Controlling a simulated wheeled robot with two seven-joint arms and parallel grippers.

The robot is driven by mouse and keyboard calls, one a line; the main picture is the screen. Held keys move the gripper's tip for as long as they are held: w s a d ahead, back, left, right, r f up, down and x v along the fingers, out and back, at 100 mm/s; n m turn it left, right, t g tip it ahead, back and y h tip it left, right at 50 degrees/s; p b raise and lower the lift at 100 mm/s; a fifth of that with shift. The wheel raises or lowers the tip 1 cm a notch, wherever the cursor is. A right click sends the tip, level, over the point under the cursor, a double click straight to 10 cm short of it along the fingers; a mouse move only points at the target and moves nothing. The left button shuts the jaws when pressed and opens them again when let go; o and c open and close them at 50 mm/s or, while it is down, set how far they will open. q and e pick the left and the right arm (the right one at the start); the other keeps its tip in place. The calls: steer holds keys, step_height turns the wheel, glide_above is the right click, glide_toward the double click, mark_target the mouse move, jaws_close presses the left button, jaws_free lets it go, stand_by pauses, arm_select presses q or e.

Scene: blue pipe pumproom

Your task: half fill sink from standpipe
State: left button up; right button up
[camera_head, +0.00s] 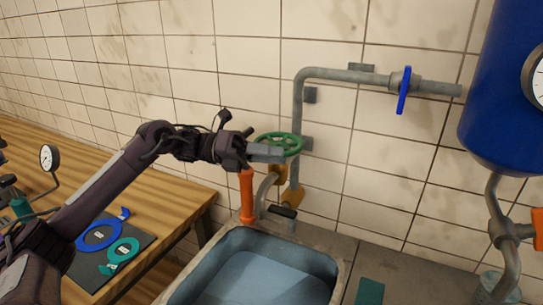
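The standpipe (297,110) is a grey pipe on the tiled wall, with a green handwheel (290,139) and a curved grey spout (263,190) low down by the sink. The sink (345,275) has a grey rim and blue inner walls. A paler blue flat area (265,280) fills its lower part; I cannot tell whether it is water or the bare bottom. My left gripper (281,154) reaches in from the left, its grey fingers at the near left edge of the green handwheel. Contact and finger gap are unclear. My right gripper is out of view.
An orange upright cylinder (248,196) stands below my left gripper. A blue handwheel (404,90) sits on the upper pipe. A blue tank (500,90) hangs at right. The wooden bench (170,195) holds a dark mat with blue (84,237) and teal tags.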

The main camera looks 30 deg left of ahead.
arm_select(q)
steer(key=shift+o, duration=0.8)
steer(key=shift+a+r, duration=0.15)
steer(key=shift+r, duration=0.2)
steer(key=shift+w+f, duration=0.1)
steer(key=shift+f, duration=0.1)
steer(key=shift+a+f, duration=0.15)
steer(key=shift+a, duration=0.15)
steer(key=b+v, duration=0.2)
steer(key=v, duration=0.5)
steer(key=shift+a, duration=0.1)
